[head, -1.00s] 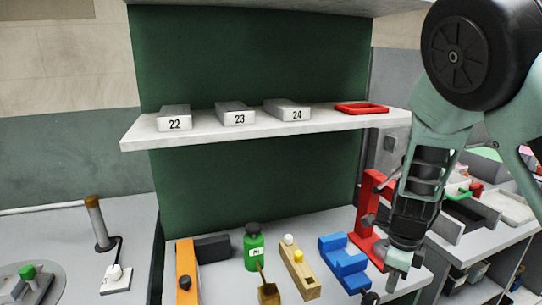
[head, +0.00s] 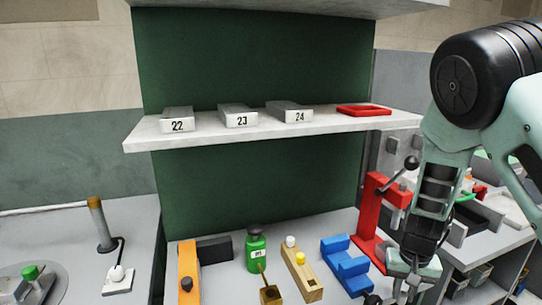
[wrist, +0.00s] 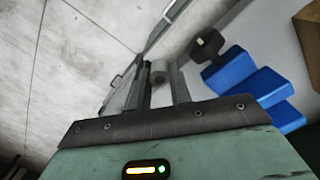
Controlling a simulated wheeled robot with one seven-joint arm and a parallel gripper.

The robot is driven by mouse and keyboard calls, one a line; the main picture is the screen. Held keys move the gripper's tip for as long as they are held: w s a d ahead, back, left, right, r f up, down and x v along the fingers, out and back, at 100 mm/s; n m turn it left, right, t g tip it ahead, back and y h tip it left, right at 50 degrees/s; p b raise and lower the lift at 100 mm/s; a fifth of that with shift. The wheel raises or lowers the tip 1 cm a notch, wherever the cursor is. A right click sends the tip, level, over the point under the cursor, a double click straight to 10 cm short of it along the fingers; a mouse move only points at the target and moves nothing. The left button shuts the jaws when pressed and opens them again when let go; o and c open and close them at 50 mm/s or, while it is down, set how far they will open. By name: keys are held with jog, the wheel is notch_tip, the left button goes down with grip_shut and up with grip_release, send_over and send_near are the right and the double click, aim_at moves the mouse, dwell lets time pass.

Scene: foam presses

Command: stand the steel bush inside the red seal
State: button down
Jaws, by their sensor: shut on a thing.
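The red seal (head: 364,110) is a flat red rectangular ring lying at the right end of the white shelf. My gripper (head: 410,293) is well below it, low at the right of the head view, beside the red press. In the wrist view my gripper (wrist: 162,82) is shut on a small grey cylinder, the steel bush (wrist: 158,70), held between the fingertips. The bush cannot be made out in the head view.
White blocks marked 22, 23 (head: 239,118) and 24 stand on the shelf (head: 270,132) left of the seal. Below are a green bottle (head: 256,250), a wooden block (head: 300,273), a blue block (head: 345,265) and the red press (head: 371,215). A green panel (head: 250,60) backs the shelf.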

jog(key=n, duration=0.3)
jog(key=shift+w+d+f, duration=0.1)
jog(key=shift+d+f, duration=0.2)
jog(key=shift+f, duration=0.3)
jog(key=s+f, duration=0.4)
jog(key=f, duration=0.1)
jog(key=shift+s+f+n, duration=0.15)
jog(key=shift+s+n, duration=0.1)
jog(key=shift+n, duration=0.05)
dwell(0.5)
